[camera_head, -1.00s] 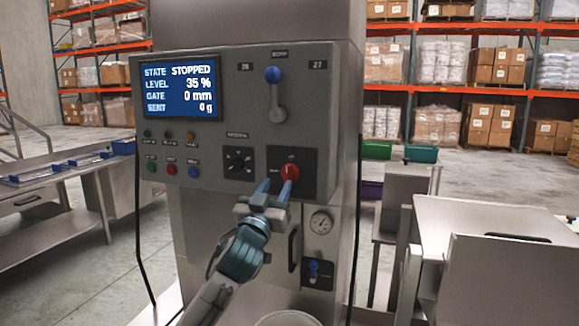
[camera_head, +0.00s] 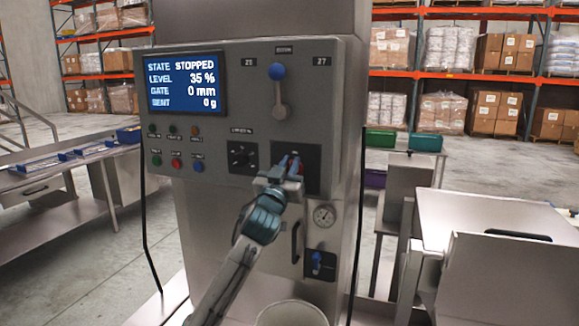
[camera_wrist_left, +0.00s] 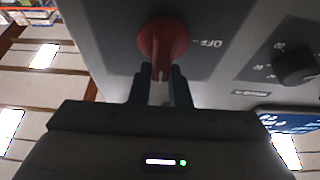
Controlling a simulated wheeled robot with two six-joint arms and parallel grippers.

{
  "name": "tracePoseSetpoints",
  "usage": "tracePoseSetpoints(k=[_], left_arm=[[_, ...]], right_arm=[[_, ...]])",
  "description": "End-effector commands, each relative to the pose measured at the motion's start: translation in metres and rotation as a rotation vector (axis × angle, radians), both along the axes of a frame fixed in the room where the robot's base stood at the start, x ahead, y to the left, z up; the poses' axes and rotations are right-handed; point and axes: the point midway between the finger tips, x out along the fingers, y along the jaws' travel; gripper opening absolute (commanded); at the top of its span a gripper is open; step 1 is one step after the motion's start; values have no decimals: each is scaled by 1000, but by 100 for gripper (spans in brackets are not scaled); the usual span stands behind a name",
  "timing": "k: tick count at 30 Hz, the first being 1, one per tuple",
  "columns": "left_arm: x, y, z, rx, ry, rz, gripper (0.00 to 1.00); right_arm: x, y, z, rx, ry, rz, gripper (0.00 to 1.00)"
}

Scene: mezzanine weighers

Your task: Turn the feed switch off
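The feed switch (camera_head: 293,163) is a red rotary handle on a dark square plate at the lower right of the control panel. In the left wrist view the red handle (camera_wrist_left: 162,40) is large, with an upside-down OFF label to its right. My left gripper (camera_head: 288,170) is at the switch, mostly covering it in the head view. In the left wrist view its two fingers (camera_wrist_left: 161,80) stand close together, one on each side of the handle's near end, and look shut on it. The handle's exact angle is hard to tell. My right gripper is not in view.
The panel screen (camera_head: 186,83) reads STOPPED, level 35 %, gate 0 mm. A blue-knobbed lever (camera_head: 278,90) is above the switch, a black dial (camera_head: 240,157) to its left. A pale bucket (camera_head: 291,313) stands at the bottom.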

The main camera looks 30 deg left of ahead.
Motion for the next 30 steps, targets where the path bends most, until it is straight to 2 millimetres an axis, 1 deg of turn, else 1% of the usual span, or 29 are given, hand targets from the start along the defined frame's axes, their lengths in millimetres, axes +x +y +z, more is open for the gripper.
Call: tracePoseSetpoints(k=[6, 10, 23, 27, 30], left_arm=[[0, 0, -3, -4, 4, 0, 0], [0, 0, -5, -21, 0, 0, 0], [0, 4, -8, -205, -43, -1, 0], [0, 5, -8, -267, -57, 0, 0], [0, 6, -9, -313, -67, 0, 0]], right_arm=[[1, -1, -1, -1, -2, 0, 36], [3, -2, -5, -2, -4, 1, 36], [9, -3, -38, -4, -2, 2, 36], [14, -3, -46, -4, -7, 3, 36], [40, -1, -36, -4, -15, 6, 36]])
